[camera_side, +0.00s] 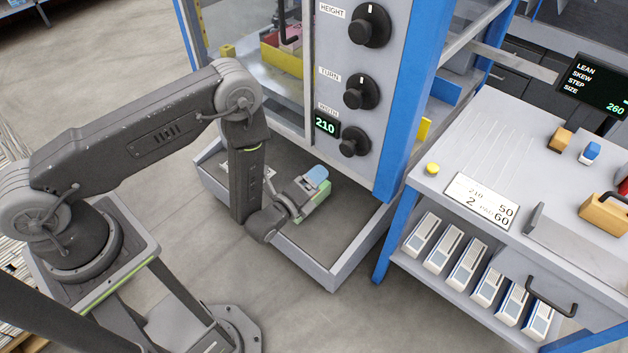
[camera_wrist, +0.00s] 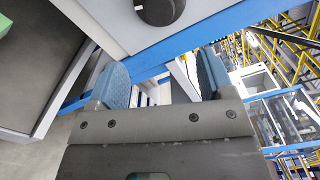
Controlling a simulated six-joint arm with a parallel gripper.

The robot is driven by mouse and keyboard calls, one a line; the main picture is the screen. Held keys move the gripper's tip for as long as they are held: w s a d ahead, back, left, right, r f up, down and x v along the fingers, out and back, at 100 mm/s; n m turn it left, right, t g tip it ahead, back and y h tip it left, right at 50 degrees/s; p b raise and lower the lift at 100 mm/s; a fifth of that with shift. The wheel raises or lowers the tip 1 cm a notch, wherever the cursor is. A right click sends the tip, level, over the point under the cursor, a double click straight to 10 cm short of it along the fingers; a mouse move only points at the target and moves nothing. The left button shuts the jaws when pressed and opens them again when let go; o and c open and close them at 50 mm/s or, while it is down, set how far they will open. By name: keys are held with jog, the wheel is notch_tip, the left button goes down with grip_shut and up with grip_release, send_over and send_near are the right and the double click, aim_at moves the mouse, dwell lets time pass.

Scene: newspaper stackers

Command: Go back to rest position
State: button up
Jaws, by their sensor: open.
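My gripper (camera_side: 312,183) is in front of the machine's panel, over the grey tray (camera_side: 347,268), below the WIDTH knob (camera_side: 354,141). In the wrist view my gripper (camera_wrist: 163,82) shows two blue-padded fingers standing apart with nothing between them. A dark round knob (camera_wrist: 160,8) shows at the top of that view, clear of the fingers. My arm reaches across from the left and bends down at the elbow. The HEIGHT knob (camera_side: 370,25) and TURN knob (camera_side: 362,92) sit above the WIDTH knob. The green display (camera_side: 325,124) reads 210.
A green thing (camera_side: 318,203) shows by the gripper, partly hidden. The machine's blue post (camera_side: 408,110) stands to the right. Beyond it is a grey bench (camera_side: 490,130) with a printed card (camera_side: 482,200) and boxes (camera_side: 468,264) on its lower shelf. Open floor lies in front of the tray.

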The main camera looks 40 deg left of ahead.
jog(key=w+r+n+g, duration=0.2)
jog(key=w+r+n, duration=0.1)
jog(key=r, duration=0.3)
jog(key=w+r+n+g, duration=0.1)
jog(key=w+r+n, duration=0.2)
jog(key=r, duration=0.3)
jog(key=s+a+r+n+g, duration=0.25)
jog(key=r+n, duration=0.25)
jog(key=r, duration=0.6)
jog(key=s+a+r+n+g, duration=0.2)
jog(key=s+r+n, duration=0.1)
jog(key=s, duration=0.6)
jog(key=s+a+r+n+g, duration=0.1)
jog(key=s+r+n, duration=0.3)
jog(key=s, duration=0.5)
jog(key=s+a+r+n+g, duration=0.2)
jog(key=s+r+n+g, duration=0.2)
jog(key=s, duration=0.6)
jog(key=shift+a+r, duration=0.2)
jog(key=shift+a, duration=0.1)
